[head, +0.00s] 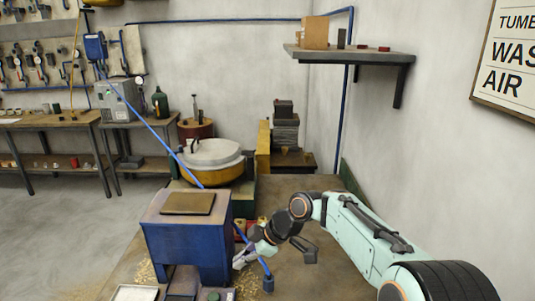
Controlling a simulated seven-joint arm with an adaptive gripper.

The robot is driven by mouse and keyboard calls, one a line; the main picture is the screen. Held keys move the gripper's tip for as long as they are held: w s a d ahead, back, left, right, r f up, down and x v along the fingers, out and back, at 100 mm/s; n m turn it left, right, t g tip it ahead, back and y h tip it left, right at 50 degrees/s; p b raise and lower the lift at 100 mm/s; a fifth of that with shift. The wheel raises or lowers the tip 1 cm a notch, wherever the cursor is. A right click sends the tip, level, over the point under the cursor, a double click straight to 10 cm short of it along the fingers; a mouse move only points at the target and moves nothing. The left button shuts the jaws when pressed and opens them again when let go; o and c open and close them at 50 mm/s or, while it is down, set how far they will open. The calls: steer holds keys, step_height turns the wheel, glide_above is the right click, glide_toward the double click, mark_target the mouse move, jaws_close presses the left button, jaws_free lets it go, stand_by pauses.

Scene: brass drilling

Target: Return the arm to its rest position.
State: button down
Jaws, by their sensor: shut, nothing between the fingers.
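My pale green and dark arm reaches in from the lower right over the worktable (325,278). My gripper (240,262) is at the arm's left end, low beside the right side of a blue machine (188,240) with a brown plate on top. The gripper is shut and I see nothing held in it. It is small here, and I cannot tell whether it touches the machine or the table.
A round lidded tub (212,160) stands behind the machine. A wall shelf (352,54) is above the arm. Shavings (147,270) lie at left.

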steer(key=s+d+r+m+t+h, duration=0.1)
steer(key=s+d+r+m+h, duration=0.15)
steer(key=s, duration=0.55)
steer(key=s+d+r+m+t+h, duration=0.1)
steer(key=s+d+r+m+h, duration=0.2)
steer(key=s, duration=0.4)
steer(key=s+d+f+m+g, duration=0.2)
steer(key=s+d+f+m, duration=0.2)
steer(key=s+m, duration=0.2)
steer(key=s+d+f+m+g+h, duration=0.1)
steer(key=s+d+f+m+g, duration=0.1)
steer(key=s+m, duration=0.4)
steer(key=s+d+f, duration=0.1)
steer(key=s+d, duration=0.1)
steer(key=s, duration=0.1)
steer(key=shift+s+d+f+m, duration=0.15)
steer(key=shift+d+f+m, duration=0.05)
steer(key=shift+f+m, duration=0.2)
